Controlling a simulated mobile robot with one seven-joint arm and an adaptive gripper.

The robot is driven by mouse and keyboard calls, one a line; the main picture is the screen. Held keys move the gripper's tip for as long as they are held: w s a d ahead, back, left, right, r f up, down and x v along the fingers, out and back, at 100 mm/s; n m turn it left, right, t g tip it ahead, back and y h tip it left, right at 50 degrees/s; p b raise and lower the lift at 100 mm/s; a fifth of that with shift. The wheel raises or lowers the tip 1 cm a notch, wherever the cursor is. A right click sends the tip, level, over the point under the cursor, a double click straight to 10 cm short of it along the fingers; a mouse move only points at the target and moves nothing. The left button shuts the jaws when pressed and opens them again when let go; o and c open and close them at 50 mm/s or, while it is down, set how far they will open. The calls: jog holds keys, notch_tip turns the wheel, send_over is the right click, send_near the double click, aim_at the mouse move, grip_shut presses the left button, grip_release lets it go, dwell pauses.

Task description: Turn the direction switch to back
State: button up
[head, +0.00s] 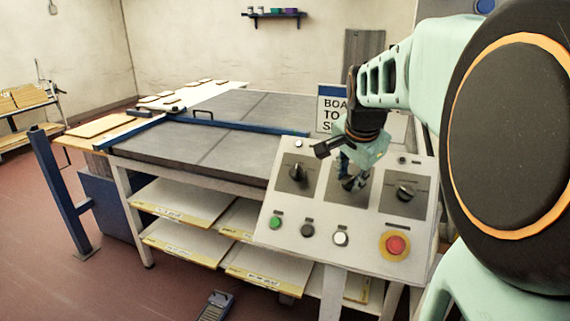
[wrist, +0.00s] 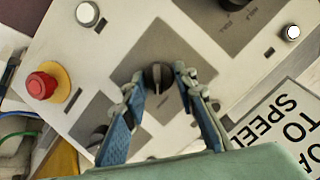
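A white sloped control panel (head: 315,240) carries three dark rotary switches on grey plates: a left one (head: 298,173), a middle one mostly hidden behind my gripper, and a right one (head: 405,192). Their lettering is too small to read, so I cannot tell which is the direction switch. My gripper (head: 351,178) is over the middle switch. In the wrist view the middle switch (wrist: 157,77) sits between the fingertips of my gripper (wrist: 160,82). The fingers are open on either side of the knob, with a small gap visible, clearest on the right.
Below the switches are a green button (head: 275,223), a dark button (head: 307,230), a white button (head: 340,238) and a red emergency stop (head: 396,245) on yellow. A sign (head: 332,105) stands behind the panel. A grey table (head: 230,135) extends to the left.

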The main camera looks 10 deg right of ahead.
jog(key=c, duration=0.4)
jog(key=shift+n, duration=0.4)
jog(key=n+g+h+p, duration=0.1)
jog(key=n, duration=0.2)
jog(key=shift+w+a, duration=0.1)
jog(key=shift+w, duration=0.05)
jog(key=n, duration=0.3)
jog(key=shift+a+n+h, duration=0.1)
jog(key=shift+n+h, duration=0.2)
jog(key=shift+h, duration=0.1)
jog(key=n+h, duration=0.1)
jog(key=n, duration=0.3)
jog(key=shift+a+f+n+g+h+b, duration=0.1)
jog(key=shift+a+n+g+h+b, duration=0.1)
jog(key=shift+n+g+h+b, duration=0.15)
jog(key=shift+a+n+h+b, duration=0.1)
jog(key=shift+n+h+b, duration=0.5)
jog(key=shift+n, duration=1.45)
